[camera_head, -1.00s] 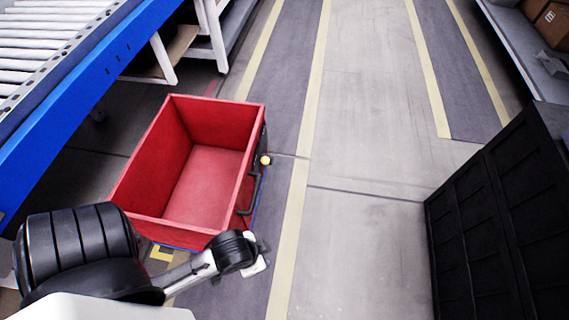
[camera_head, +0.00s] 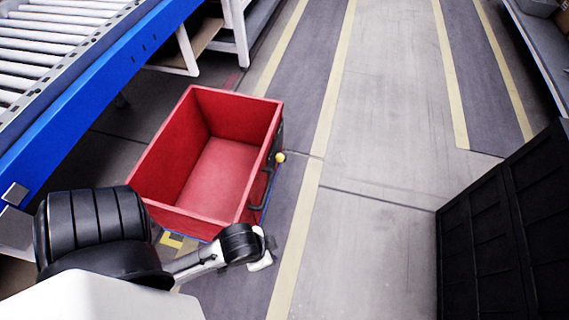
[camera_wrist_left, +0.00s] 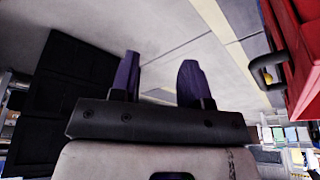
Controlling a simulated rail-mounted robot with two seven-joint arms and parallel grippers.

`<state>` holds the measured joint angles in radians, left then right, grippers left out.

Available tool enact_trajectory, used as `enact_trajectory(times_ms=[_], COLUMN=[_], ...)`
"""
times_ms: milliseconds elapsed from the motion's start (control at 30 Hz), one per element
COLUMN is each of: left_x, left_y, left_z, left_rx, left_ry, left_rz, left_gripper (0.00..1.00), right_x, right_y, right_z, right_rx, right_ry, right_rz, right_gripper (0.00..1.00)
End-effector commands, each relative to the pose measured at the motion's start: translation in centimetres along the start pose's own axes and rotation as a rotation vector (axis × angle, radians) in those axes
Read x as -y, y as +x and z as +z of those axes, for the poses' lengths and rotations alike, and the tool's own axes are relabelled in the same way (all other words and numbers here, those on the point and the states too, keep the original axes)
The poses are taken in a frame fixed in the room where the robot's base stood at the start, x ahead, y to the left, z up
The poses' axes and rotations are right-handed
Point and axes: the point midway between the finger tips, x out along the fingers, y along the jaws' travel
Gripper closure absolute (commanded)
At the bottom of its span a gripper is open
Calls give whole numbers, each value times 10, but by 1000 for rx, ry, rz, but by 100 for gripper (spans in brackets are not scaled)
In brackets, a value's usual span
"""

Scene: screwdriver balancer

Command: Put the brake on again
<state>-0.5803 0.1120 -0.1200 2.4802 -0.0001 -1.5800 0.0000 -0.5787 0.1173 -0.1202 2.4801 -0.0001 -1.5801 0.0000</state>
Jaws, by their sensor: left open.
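A red open-topped cart (camera_head: 215,175) stands at centre left and looks empty. A black bar handle (camera_head: 266,188) and a small yellow-tipped knob (camera_head: 280,157), possibly the brake lever, are on its right side. In the left wrist view, the cart (camera_wrist_left: 300,70) shows at the right edge, with a black handle (camera_wrist_left: 268,62) and a yellow spot beside it. My left gripper (camera_head: 264,259) is by the cart's near right corner, apart from the handle and knob. In the wrist view its two dark fingers (camera_wrist_left: 160,75) are spread and empty. My right gripper is out of view.
A blue-sided roller conveyor (camera_head: 100,80) is at the left, with a white-legged shelf (camera_head: 215,40) behind the cart. A tall black crate-like panel (camera_head: 510,220) stands at the right. The floor (camera_head: 375,220) between cart and panel is clear.

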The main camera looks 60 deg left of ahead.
Motion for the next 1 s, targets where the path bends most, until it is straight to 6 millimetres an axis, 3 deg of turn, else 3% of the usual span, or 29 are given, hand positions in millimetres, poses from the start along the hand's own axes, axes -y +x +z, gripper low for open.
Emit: enact_trajectory(times_ms=[133,367,1000], left_x=[1,4,12], left_y=[-27,-87,-303], left_z=[-9,-28,-97], left_rx=[0,1,0], left_ry=[0,4,11], left_rz=[0,-3,-9], left_gripper=[57,57,57], right_x=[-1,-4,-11], right_y=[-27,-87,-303], right_z=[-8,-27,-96], right_rx=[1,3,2], right_ry=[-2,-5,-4], right_rz=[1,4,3], right_gripper=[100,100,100])
